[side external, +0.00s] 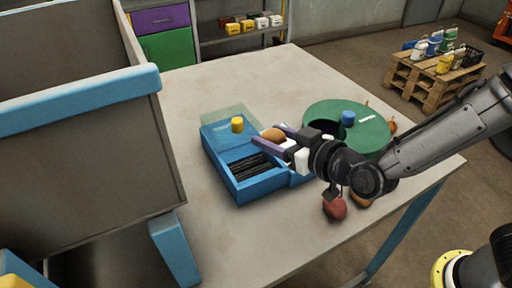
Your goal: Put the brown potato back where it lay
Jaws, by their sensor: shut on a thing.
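My gripper (271,138) is shut on the brown potato (272,133). It holds the potato over the right rear part of the blue box (264,186). The potato appears to be above the box, though its exact height is hard to tell. The box is open at the front, with dark slats or bristles inside. A translucent greenish plate (225,115) with a yellow knob (237,124) is at its rear. The place where the potato lay cannot be made out.
A green round lid-like piece (362,137) with a blue knob (348,118) and a dark opening stands right of the box. A red potato-like thing (335,208) lies near the table's front right, a brownish one (362,200) beside it. A large grey, blue-rimmed bin (95,165) stands left.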

